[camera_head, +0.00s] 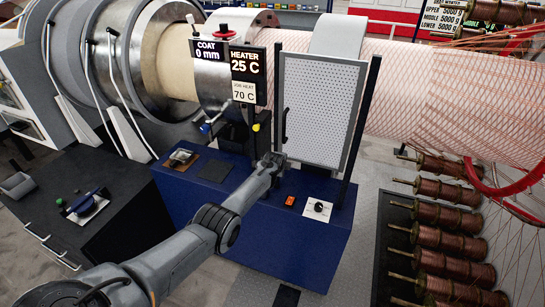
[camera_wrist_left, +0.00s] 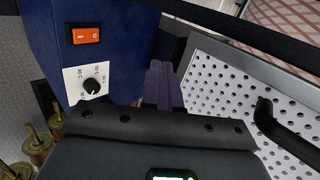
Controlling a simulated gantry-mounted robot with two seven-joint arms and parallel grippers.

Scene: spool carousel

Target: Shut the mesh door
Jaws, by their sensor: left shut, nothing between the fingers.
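The mesh door (camera_head: 318,108) is a pale perforated panel in a grey frame, upright between two dark posts above the blue cabinet. Its black handle (camera_head: 284,125) is on the left edge. I cannot tell from these views how far the door stands from its closed position. My left gripper (camera_head: 272,157) is shut and empty, just below the handle near the door's lower left corner. In the left wrist view the shut fingers (camera_wrist_left: 163,85) point past the door's edge, with the mesh (camera_wrist_left: 225,95) and handle (camera_wrist_left: 283,128) to the right. Contact is unclear. My right gripper is not visible.
The blue cabinet (camera_head: 290,245) carries an orange switch (camera_head: 290,201) and a black knob (camera_head: 318,207) below the door. Heater displays (camera_head: 247,70) hang left of the door. Copper spools (camera_head: 445,215) stand at the right, and a wrapped pipe (camera_head: 430,100) runs behind.

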